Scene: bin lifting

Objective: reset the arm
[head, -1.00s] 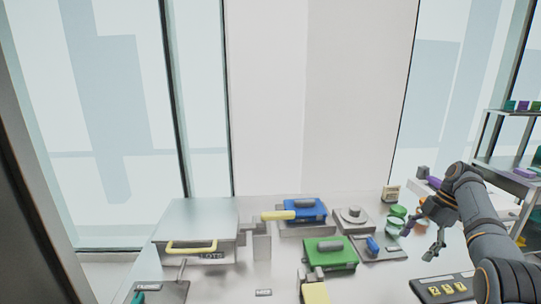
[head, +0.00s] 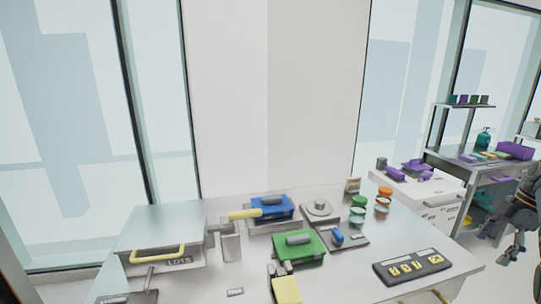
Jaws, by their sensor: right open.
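My right gripper (head: 497,244) is at the right edge of the head view, beyond the right end of the table (head: 330,276). It is dark grey, its fingers are apart, and nothing shows between them. Most of my right arm is cut off by the picture's edge. My left gripper is not in view.
The table holds a grey box with a yellow handle (head: 158,254), a blue block (head: 276,206), a green block (head: 299,246) and a black keypad (head: 412,267). Green and orange jars stand behind. A shelf (head: 482,164) with purple items stands at the right.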

